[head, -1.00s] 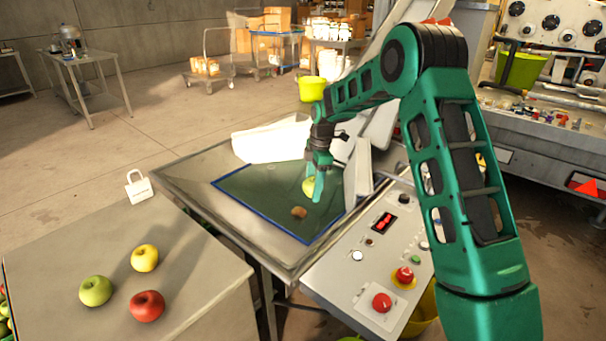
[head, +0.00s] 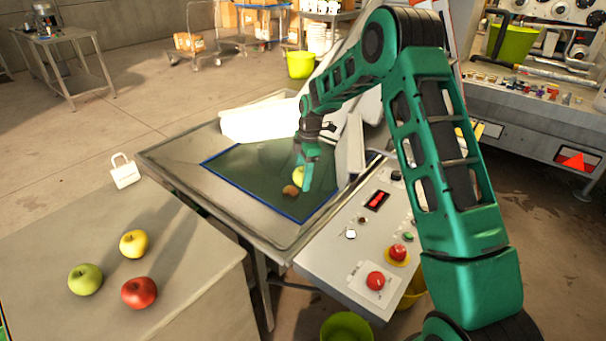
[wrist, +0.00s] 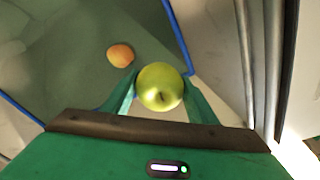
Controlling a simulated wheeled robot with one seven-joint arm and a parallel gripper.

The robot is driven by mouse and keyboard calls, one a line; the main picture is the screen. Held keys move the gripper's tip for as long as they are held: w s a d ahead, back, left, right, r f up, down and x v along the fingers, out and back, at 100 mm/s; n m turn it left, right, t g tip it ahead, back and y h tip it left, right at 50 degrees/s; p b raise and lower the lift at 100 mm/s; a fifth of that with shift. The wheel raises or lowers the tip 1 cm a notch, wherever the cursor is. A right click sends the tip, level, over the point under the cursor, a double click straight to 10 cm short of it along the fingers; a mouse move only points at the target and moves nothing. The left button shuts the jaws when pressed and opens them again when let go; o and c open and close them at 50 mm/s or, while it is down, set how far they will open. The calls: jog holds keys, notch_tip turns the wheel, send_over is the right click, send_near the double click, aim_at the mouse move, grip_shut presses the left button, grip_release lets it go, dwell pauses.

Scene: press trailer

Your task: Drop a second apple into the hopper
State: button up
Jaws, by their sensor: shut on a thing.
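My gripper (head: 304,178) is over the hopper (head: 240,172), a dark green, blue-edged area set in a grey metal table. In the wrist view the gripper (wrist: 160,92) is shut on a yellow-green apple (wrist: 159,86), with one finger on each side of it. The apple (head: 298,174) is partly hidden by a finger in the head view. A smaller orange-brown apple (wrist: 120,54) lies on the green area just beyond the held apple; it also shows in the head view (head: 290,191). I cannot tell how high the held apple is.
A yellow apple (head: 134,243), a green apple (head: 85,279) and a red apple (head: 139,292) rest on the grey counter (head: 190,285). A control panel (head: 350,240) with red buttons adjoins the hopper table. An upright metal plate (head: 355,145) stands right of the gripper.

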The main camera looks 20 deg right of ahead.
jog(key=o, duration=1.2)
jog(key=r, duration=0.3)
jog(key=d+r, duration=0.1)
jog(key=r, duration=0.6)
jog(key=shift+w+d+r, duration=0.15)
jog(key=shift+r, duration=0.15)
